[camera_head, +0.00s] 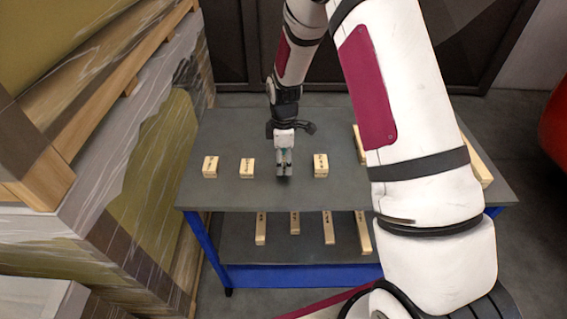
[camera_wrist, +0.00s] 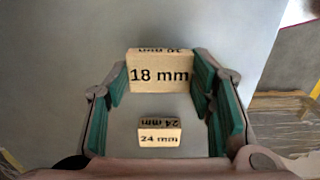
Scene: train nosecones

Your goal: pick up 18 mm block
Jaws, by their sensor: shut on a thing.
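The 18 mm block (camera_wrist: 160,75) is a pale wooden block with black "18 mm" lettering. In the wrist view it sits between the green pads of my gripper (camera_wrist: 163,90), which is shut on it. In the head view my gripper (camera_head: 285,168) points down over the grey table top (camera_head: 255,195), between two rows of blocks' gaps. The block is hidden behind the fingers there. I cannot tell whether it touches the table.
A 24 mm block (camera_wrist: 160,138) shows below in the wrist view. Wooden blocks stand at left (camera_head: 210,166), beside it (camera_head: 247,168), and right of my gripper (camera_head: 320,165). Several longer blocks lie on the lower shelf (camera_head: 280,248).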

